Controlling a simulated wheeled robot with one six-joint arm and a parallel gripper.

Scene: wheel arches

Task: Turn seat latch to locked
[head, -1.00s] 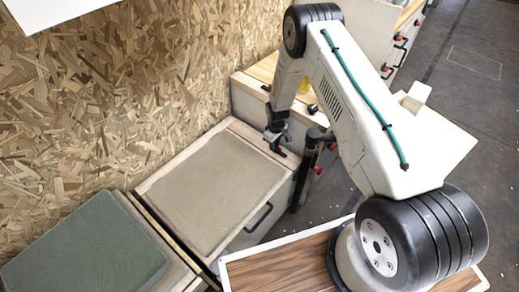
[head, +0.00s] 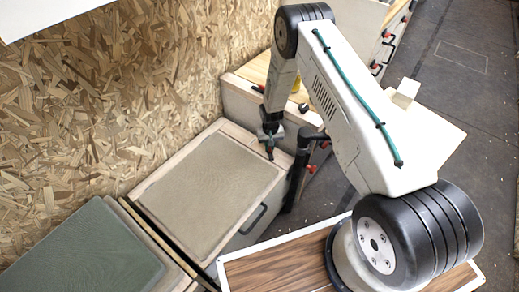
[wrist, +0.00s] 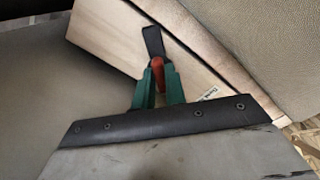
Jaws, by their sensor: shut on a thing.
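The seat latch (wrist: 153,43) shows in the wrist view as a dark lever with an orange-red end on a pale wooden panel. My gripper (wrist: 159,86) has two green fingers, one on each side of the orange-red end, and is shut on it. The part between the fingers is partly hidden. In the head view my gripper (head: 269,148) is at the far right corner of the beige-cushioned seat box (head: 212,188), where the latch is too small to make out clearly.
A green-cushioned box (head: 85,255) stands at the left, beside a chipboard wall (head: 120,100). A black upright post (head: 297,175) stands close to the right of my gripper. A wooden-topped counter (head: 300,265) is in front. Grey floor (head: 465,110) lies open at the right.

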